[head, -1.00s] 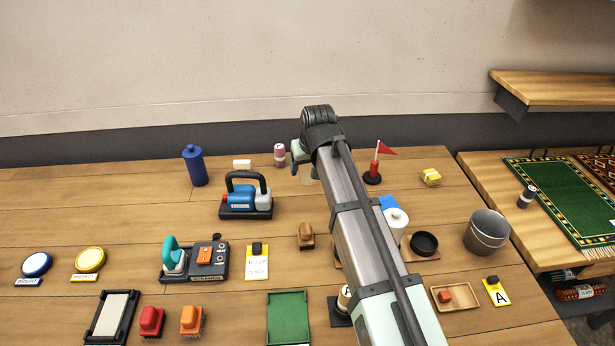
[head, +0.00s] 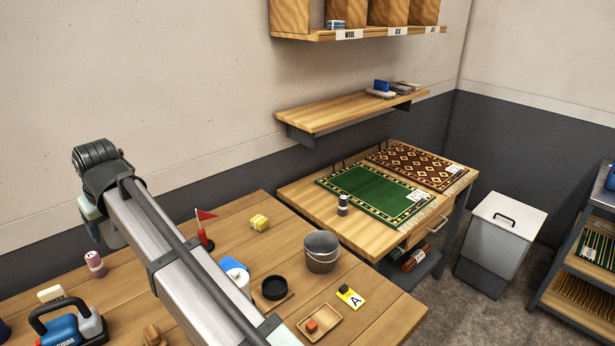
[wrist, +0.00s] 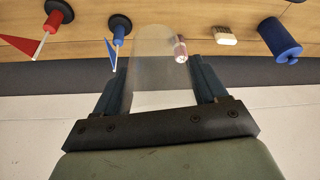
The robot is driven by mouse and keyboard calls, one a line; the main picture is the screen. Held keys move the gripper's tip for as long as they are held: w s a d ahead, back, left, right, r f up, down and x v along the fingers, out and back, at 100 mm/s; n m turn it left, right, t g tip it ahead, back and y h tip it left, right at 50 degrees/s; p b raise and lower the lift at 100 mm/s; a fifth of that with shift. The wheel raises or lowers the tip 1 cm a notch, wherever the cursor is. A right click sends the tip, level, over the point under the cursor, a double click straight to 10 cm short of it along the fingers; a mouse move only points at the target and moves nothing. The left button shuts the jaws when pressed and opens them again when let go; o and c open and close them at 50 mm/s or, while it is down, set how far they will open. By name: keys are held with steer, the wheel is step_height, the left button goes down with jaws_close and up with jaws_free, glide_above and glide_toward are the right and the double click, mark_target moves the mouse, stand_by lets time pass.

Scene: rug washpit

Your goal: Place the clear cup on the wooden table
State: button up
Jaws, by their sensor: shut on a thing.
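The clear cup (wrist: 153,48) shows in the wrist view as a pale see-through shape. It is between the two fingers of my gripper (wrist: 158,78), which is shut on it. In the head view my arm's wrist hides most of the gripper, and I cannot make out the cup there. The wooden work table (head: 350,324) fills the lower part of the head view, under my arm. A second wooden table (head: 305,195) stands to its right with rugs on it. In the wrist view the wood of the work table (wrist: 190,14) lies beyond the cup.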

steer(key=shift+w+r, duration=0.2)
steer(key=shift+r, duration=0.6)
steer(key=w+d+m+t+h, duration=0.1)
steer(key=w+d+m, duration=0.3)
steer(key=w+d, duration=2.15)
steer(key=w+d+m, duration=0.1)
steer(key=w+d, duration=0.4)
steer(key=d, duration=0.7)
steer(key=w+d+m+h, duration=0.1)
steer(key=w+d, duration=0.3)
steer(key=d, duration=0.9)
steer(key=w+d+m, duration=0.1)
steer(key=w+d, duration=0.4)
steer(key=d, duration=0.7)
steer(key=shift+t, duration=0.4)
steer(key=shift+s+d+f, duration=0.1)
steer(key=shift+f, duration=6.7)
steer(key=shift+s+d+f, duration=0.1)
steer(key=shift+f, duration=6.65)
steer(key=shift+f, duration=0.1)
